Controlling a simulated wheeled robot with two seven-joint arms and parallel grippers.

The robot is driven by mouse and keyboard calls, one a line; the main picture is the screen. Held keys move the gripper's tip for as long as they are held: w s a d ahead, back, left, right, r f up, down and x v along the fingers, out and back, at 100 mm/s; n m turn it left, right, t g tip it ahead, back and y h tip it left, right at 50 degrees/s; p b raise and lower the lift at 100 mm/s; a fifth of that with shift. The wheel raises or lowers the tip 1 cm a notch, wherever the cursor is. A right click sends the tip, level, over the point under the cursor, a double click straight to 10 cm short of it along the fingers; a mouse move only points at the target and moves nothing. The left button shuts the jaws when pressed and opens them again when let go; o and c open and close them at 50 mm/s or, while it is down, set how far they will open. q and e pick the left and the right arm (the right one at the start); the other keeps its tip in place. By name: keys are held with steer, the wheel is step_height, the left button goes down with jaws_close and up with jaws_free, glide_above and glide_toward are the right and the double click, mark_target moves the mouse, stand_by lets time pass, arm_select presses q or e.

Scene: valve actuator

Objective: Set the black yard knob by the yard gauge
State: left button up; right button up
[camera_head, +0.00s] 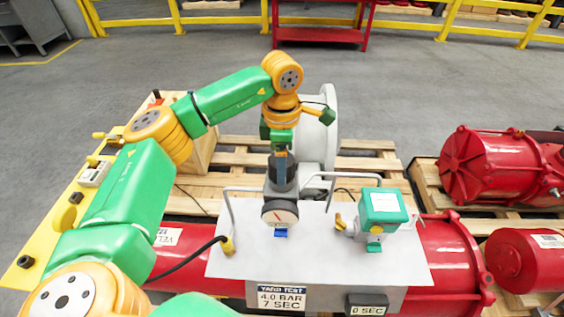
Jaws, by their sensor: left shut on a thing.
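A plate (282,298) on the front reads "YARD TEST 4.0 BAR 7 SEC". A small dark display (367,305) reads "0 SEC". My right gripper is not in view.
The regulator stands on a grey panel (231,262) with metal handles over a red actuator (453,262). A teal-and-white box (383,208) with a yellow lever stands right of the gauge. A white flanged wheel (328,113) is close behind my gripper. More red actuators (490,165) lie right.

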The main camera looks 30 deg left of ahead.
arm_select(q)
steer(key=o, duration=1.3)
step_height(320, 180, up, 7)
steer(key=shift+r+b, duration=0.15)
steer(key=shift+b, duration=0.45)
